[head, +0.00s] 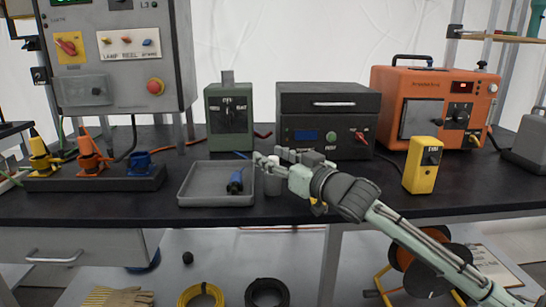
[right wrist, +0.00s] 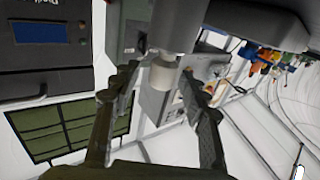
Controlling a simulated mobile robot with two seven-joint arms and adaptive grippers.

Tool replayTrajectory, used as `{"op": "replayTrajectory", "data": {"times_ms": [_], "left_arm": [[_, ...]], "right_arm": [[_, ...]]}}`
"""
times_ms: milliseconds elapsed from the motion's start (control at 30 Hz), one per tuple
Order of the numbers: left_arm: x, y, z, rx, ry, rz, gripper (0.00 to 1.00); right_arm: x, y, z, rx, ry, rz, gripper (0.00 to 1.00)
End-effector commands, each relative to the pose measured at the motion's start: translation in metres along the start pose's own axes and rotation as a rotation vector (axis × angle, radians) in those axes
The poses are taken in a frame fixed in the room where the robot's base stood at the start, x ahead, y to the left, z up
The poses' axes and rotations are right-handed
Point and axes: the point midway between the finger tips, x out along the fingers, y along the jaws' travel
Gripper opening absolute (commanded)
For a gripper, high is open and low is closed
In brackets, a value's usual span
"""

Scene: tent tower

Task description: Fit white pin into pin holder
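The white pin (right wrist: 165,74) is a short pale cylinder on the end of a wider grey cylinder (right wrist: 178,25), which looks like the pin holder, in the right wrist view. In the head view the grey cylinder (head: 272,184) stands upright on the black bench, with a pale top (head: 272,160). My right gripper (head: 268,164) is at that top. In the right wrist view its fingertips (right wrist: 161,76) are on both sides of the white pin, with a small gap showing on the left. How deep the pin sits is hidden. My left gripper is in neither view.
A grey tray (head: 187,197) with a blue-and-black piece (head: 236,182) is just left of the cylinder. A green box (head: 229,125) and a dark tester (head: 325,138) stand behind. A yellow device (head: 422,166) and orange unit (head: 423,108) stand right.

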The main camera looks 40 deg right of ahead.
Motion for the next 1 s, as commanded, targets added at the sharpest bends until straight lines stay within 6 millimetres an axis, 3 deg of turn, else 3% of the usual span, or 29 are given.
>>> {"op": "replayTrajectory", "data": {"times_ms": [367, 800, 1000], "left_arm": [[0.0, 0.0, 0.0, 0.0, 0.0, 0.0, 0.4], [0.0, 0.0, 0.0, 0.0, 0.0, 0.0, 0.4], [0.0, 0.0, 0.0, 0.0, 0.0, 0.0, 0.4]], "right_arm": [[-0.008, 0.0, 0.005, 0.003, -0.01, 0.001, 0.45], [-0.085, 0.0, 0.003, 0.003, -0.006, 0.001, 0.45], [-0.111, 0.0, 0.001, 0.001, -0.002, 0.001, 0.45]]}}
